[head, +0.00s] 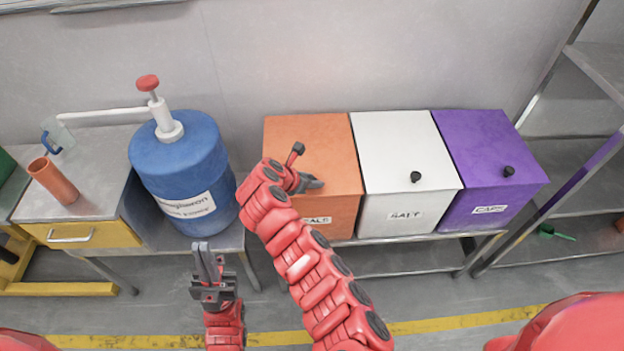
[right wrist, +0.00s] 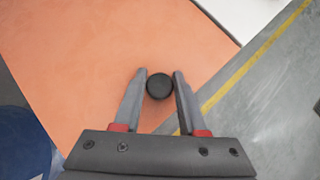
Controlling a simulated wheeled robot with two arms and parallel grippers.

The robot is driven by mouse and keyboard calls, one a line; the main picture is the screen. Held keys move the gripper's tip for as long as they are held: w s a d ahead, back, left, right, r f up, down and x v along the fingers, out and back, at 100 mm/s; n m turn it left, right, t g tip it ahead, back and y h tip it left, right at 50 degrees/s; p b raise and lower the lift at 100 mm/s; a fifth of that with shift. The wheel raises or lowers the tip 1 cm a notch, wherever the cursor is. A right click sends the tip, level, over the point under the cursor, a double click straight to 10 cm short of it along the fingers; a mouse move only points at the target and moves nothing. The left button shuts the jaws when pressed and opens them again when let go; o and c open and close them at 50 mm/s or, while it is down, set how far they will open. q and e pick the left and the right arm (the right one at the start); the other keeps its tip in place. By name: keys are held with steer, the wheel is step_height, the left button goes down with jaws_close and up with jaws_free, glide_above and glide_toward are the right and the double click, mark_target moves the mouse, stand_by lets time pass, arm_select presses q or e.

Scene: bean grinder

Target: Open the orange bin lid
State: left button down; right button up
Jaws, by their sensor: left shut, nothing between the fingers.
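The orange bin (head: 310,135) stands left of the white bin, and its lid lies closed. Its round black knob (right wrist: 160,86) shows in the right wrist view, between the two fingers of my right gripper (right wrist: 160,76). The fingers are apart, one on each side of the knob, with a small gap visible. In the head view my right gripper (head: 306,172) is over the front of the orange lid and hides the knob. My left gripper (head: 207,262) is shut and empty, in front of the blue barrel, pointing away from me.
The white bin (head: 400,140) and the purple bin (head: 480,135) stand right of the orange one, lids closed. A blue barrel (head: 180,165) with a red-topped pump stands to the left. A metal shelf rack (head: 570,130) is at far right.

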jaws_close()
stand_by(1.0)
